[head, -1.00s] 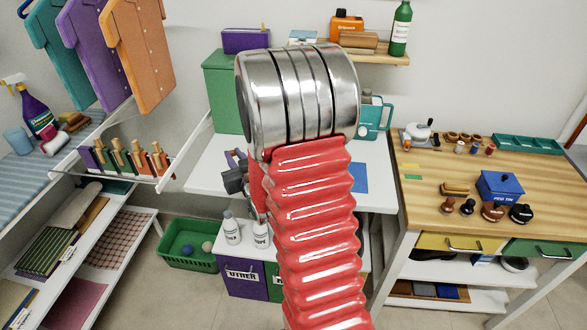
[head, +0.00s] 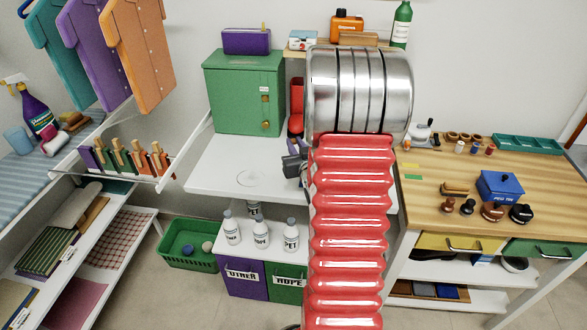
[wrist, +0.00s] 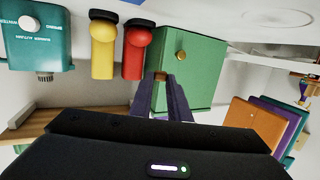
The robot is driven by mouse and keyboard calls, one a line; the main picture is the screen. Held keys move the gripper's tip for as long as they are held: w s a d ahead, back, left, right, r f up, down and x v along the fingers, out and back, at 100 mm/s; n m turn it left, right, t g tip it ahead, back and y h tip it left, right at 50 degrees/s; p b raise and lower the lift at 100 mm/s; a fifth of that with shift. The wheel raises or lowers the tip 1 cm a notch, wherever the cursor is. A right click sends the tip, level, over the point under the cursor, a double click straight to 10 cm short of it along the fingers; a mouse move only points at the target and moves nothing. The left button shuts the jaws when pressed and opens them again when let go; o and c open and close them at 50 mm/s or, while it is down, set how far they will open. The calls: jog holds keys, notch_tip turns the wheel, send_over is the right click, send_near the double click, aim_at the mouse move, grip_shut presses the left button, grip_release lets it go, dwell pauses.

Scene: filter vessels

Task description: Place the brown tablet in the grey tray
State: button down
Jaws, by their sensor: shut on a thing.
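My gripper (wrist: 166,88) shows in the wrist view with its two dark fingers close together. A small brown piece shows at the fingertips, likely the brown tablet (wrist: 160,76); most of it is hidden by the fingers. In the head view my gripper (head: 294,160) is partly seen, dark grey, left of my red arm and over the white table. The tablet cannot be made out there. I cannot pick out the grey tray with certainty in either view; my arm hides part of the white table.
A green cabinet (head: 244,92) stands on the white table (head: 215,170), with a faint ring on the tabletop. Red (wrist: 137,50) and yellow (wrist: 103,48) dispensers and a teal machine (wrist: 38,38) stand beside the cabinet. A wooden workbench (head: 430,190) is at right. The table's front left is clear.

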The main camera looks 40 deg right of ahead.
jog(key=shift+f, duration=2.9)
jog(key=shift+f, duration=2.1)
jog(key=shift+f, duration=0.1)
jog(key=c, duration=1.7)
grip_release()
jog(key=shift+o, duration=0.2)
jog(key=shift+a, duration=0.1)
